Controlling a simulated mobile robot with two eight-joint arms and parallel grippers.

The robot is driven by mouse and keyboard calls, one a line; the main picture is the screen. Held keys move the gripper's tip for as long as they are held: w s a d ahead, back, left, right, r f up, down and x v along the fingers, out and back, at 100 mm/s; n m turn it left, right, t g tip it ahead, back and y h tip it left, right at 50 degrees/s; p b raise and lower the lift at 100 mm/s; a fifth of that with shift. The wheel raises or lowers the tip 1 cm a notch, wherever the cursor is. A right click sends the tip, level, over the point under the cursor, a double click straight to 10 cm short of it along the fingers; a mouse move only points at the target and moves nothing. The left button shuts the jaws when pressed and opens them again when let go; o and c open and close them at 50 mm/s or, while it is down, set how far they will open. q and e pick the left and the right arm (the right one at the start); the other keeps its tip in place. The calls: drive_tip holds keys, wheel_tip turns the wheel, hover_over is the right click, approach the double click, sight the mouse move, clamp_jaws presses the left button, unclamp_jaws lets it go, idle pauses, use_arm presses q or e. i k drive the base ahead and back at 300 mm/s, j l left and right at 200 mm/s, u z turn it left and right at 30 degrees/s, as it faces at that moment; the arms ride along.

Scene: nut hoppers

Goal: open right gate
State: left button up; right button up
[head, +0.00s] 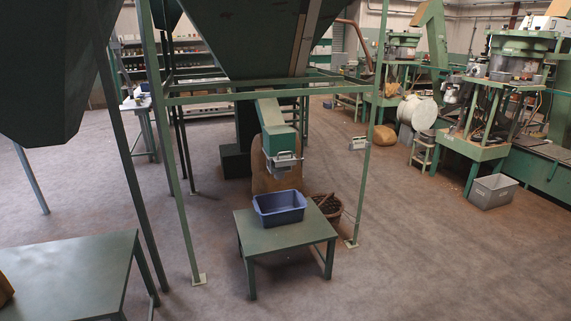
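A large green hopper (255,40) hangs in a green frame in the middle of the head view. Its green chute (274,115) slopes down toward me and ends in a metal gate with a handle (284,157). I cannot tell for sure whether the gate is open or shut. A blue bin (279,208) stands below the chute on a green table (288,239). Its inside looks empty from here. A second green hopper (45,70) fills the upper left; no gate shows on it. Neither of my grippers is in view.
Another green table (75,275) stands at the lower left with a brown object at its edge. A wicker basket (328,206) sits on the floor behind the middle table. Frame legs (362,190) flank that table. Machines and a grey crate (493,191) are at the right. The floor at the lower right is clear.

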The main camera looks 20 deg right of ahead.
sight(280, 162)
drive_tip(key=i+l+u, duration=0.2)
drive_tip(key=i+l, duration=0.65)
drive_tip(key=i, duration=0.4)
drive_tip(key=i+l+u, duration=0.25)
drive_tip(key=i+l, duration=0.85)
drive_tip(key=i, duration=0.1)
